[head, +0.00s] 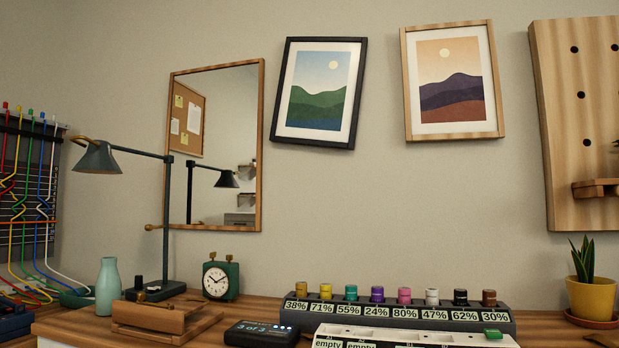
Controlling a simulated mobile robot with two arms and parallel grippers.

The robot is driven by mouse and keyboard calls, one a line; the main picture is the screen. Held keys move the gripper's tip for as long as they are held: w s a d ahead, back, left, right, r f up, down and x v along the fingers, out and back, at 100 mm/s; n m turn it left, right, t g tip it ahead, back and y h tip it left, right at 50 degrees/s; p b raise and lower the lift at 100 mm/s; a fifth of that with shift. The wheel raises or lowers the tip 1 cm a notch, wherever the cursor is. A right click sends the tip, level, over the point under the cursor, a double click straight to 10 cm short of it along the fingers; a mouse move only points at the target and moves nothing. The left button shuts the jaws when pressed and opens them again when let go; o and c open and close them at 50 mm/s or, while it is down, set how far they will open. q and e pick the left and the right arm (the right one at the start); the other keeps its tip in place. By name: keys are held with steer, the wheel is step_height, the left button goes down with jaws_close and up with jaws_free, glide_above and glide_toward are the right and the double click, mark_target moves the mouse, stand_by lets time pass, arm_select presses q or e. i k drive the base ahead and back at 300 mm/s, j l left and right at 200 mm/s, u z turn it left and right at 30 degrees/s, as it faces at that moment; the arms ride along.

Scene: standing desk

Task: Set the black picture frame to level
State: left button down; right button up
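The black picture frame (319,92) hangs on the wall in the upper middle of the head view, right of the mirror. It holds a print of green hills, a blue sky and a pale sun. It is tilted clockwise: its top and bottom edges drop toward the right, and its lower right corner hangs lower than its lower left one. Nothing touches it. Neither of my grippers shows in the head view.
A wood-framed mirror (215,147) hangs close on the left, a wooden picture frame (453,80) on the right. Below are a desk lamp (166,215), green clock (220,277), vase (109,286) and a dark rack (398,312) of coloured bottles. The wall under the frame is bare.

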mark_target(319, 99)
steer(key=i+j+u, duration=0.4)
steer(key=j, duration=0.3)
steer(key=i+j+u, duration=0.45)
steer(key=i+j, duration=0.1)
steer(key=i, duration=0.1)
